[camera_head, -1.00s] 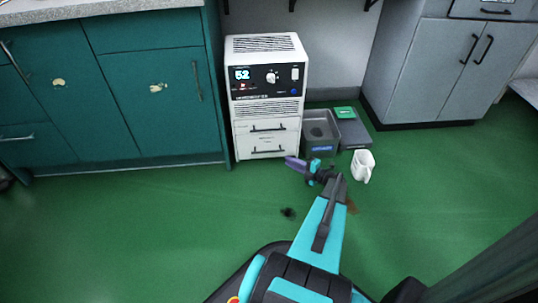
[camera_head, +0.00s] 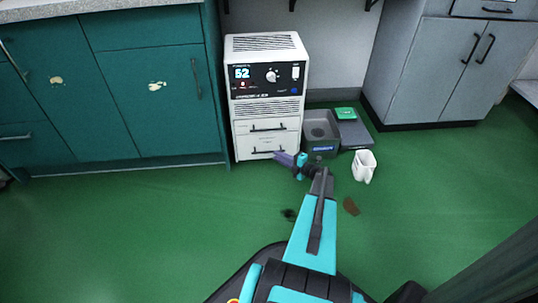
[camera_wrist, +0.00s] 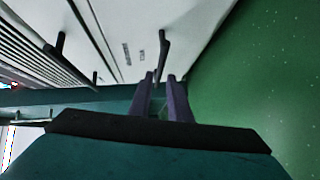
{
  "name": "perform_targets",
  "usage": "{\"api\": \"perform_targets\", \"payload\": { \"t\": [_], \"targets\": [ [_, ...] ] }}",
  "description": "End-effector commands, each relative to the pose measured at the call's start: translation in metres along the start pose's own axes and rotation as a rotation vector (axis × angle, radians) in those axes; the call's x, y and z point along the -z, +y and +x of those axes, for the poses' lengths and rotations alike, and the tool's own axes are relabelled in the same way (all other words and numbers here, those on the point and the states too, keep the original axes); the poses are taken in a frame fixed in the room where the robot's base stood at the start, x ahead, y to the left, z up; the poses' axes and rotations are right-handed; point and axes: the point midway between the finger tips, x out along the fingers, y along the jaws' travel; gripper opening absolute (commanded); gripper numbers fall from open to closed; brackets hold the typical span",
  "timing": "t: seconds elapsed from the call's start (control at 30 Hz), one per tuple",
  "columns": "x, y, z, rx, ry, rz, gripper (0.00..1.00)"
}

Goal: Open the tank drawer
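The white unit (camera_head: 243,112) has two drawers at its bottom, and both look closed. The upper drawer (camera_head: 245,127) has a dark bar handle (camera_head: 268,129). The lower drawer (camera_head: 243,147) has a dark handle (camera_head: 262,151), which also shows in the wrist view (camera_wrist: 164,48). Which one is the tank drawer is not readable. My gripper (camera_head: 279,156) is in front of the right part of the lower drawer. In the wrist view its two purple fingers (camera_wrist: 161,78) stand apart, with the lower handle at their tips. Whether they straddle or touch it is unclear.
A grey bin (camera_head: 321,133) and a dark box with a green item (camera_head: 345,112) stand right of the unit. A white mug (camera_head: 363,166) and a brown stain (camera_head: 351,206) are on the green floor. Teal cabinets (camera_head: 160,105) stand on the left, grey cabinets (camera_head: 425,75) on the right.

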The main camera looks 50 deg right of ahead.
Motion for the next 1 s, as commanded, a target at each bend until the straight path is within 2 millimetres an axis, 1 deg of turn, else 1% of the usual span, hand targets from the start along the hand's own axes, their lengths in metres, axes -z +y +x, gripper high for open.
{"api": "perform_targets", "payload": {
  "t": [0.03, 0.2, 0.4, 0.6, 0.9, 0.97, 1.0],
  "targets": [
    [-0.001, -0.002, 0.009, -0.001, 0.002, -0.001, 0.17],
    [-0.001, -0.002, 0.033, -0.001, 0.001, -0.002, 0.17],
    [-0.001, -0.002, 0.056, 0.000, 0.001, 0.000, 0.17],
    [0.000, 0.000, 0.065, -0.001, 0.000, 0.000, 0.17],
    [0.000, 0.001, 0.066, -0.001, 0.000, 0.000, 0.17],
    [0.000, 0.001, 0.066, -0.001, 0.000, 0.000, 0.07],
    [0.000, 0.001, 0.066, -0.001, 0.000, 0.000, 0.00]
  ]
}}
